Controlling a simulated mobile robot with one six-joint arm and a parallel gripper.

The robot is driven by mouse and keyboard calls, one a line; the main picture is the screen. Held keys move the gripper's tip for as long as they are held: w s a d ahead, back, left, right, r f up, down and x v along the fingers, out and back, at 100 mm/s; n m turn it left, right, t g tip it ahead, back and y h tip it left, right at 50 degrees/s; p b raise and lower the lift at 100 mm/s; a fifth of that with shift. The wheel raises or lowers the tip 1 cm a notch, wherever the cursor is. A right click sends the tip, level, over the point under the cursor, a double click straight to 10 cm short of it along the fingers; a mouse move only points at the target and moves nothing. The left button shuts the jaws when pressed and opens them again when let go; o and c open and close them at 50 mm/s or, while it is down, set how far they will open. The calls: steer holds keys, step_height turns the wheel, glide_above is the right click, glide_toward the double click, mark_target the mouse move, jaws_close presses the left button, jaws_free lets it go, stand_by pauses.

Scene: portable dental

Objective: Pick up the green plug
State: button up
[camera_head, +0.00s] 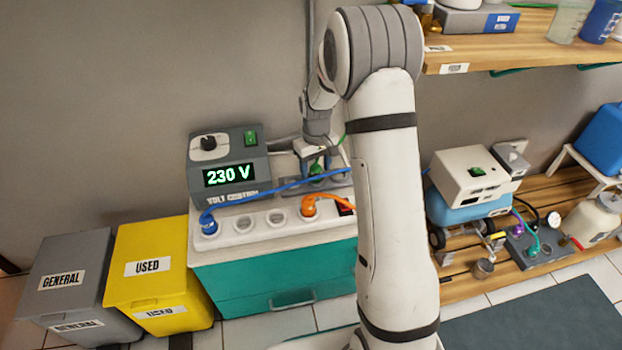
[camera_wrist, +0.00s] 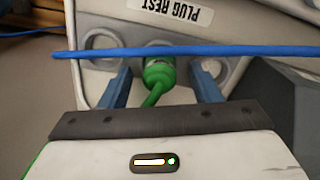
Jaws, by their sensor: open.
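The green plug (camera_wrist: 158,75) sits in the middle hole of the holder labelled PLUG REST (camera_wrist: 112,22), its green cord running back toward my gripper. My gripper (camera_wrist: 160,78) is open, one blue finger on each side of the plug, with gaps on both sides. A blue cable (camera_wrist: 230,51) crosses in front of the plug in the wrist view and hides part of it. In the head view, my gripper (camera_head: 317,168) is over the plug rest behind the power strip, and the green plug (camera_head: 316,168) shows only in small part.
A white socket strip (camera_head: 265,222) holds a blue plug (camera_head: 208,225) and an orange plug (camera_head: 309,205). A grey voltage station (camera_head: 229,165) reading 230 V stands close left of the gripper. A wooden shelf (camera_head: 520,45) is at upper right.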

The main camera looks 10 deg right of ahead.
mark_target(317, 166)
steer(key=shift+f, duration=0.2)
steer(key=c, duration=1.1)
steer(key=shift+r, duration=0.1)
step_height(317, 166, up, 10)
steer(key=p, duration=0.4)
steer(key=shift+d, duration=0.1)
